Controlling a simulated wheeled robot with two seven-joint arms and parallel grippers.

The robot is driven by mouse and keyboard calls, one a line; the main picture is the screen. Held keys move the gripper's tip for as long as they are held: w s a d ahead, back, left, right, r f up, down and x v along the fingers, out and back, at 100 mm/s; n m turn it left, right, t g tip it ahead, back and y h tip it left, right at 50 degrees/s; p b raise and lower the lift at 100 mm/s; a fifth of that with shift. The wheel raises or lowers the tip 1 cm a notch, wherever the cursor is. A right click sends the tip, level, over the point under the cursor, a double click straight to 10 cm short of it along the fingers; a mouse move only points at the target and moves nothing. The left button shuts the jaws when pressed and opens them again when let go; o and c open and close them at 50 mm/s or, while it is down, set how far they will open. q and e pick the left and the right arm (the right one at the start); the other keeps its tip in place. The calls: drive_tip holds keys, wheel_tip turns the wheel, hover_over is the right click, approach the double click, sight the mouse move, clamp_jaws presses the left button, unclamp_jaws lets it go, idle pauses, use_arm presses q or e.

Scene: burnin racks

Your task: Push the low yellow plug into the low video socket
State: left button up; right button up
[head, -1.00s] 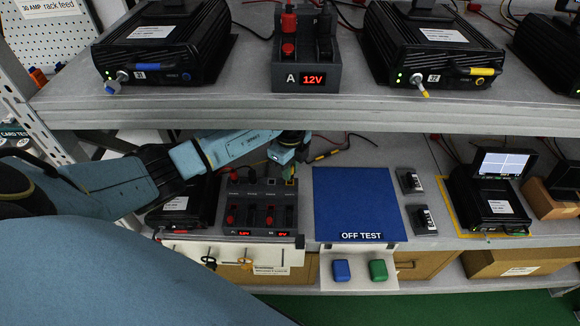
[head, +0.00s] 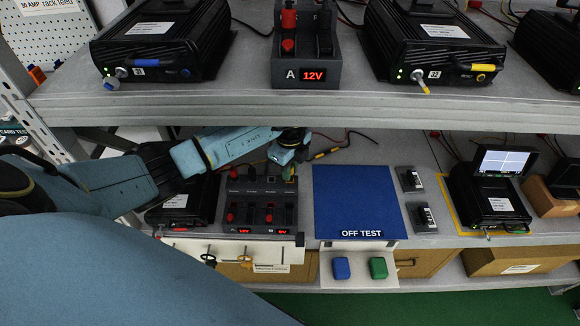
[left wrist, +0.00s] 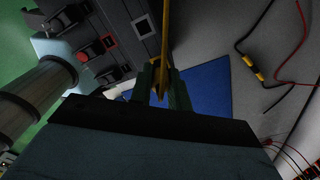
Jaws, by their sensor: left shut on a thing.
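My left gripper (head: 287,166) is over the back right of the low power supply (head: 262,187) on the lower shelf. In the left wrist view the gripper (left wrist: 161,88) is shut on a thin, long yellow piece (left wrist: 164,40), which looks like the yellow plug. The piece stretches away from the fingertips toward the top of that view. In the head view the held piece is mostly hidden by the gripper. I cannot make out the low video socket for certain. My right gripper is not in view.
A blue mat (head: 352,200) marked OFF TEST lies right of the power supply. A black unit with a lit screen (head: 503,162) stands farther right, and a low black unit (head: 180,203) at left. The upper shelf (head: 200,98) overhangs the arm. Loose red and black leads (head: 335,148) lie behind.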

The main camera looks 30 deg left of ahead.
use_arm(q)
drive_tip(key=shift+f, duration=0.5)
idle(0.6)
drive_tip(key=o, duration=1.3)
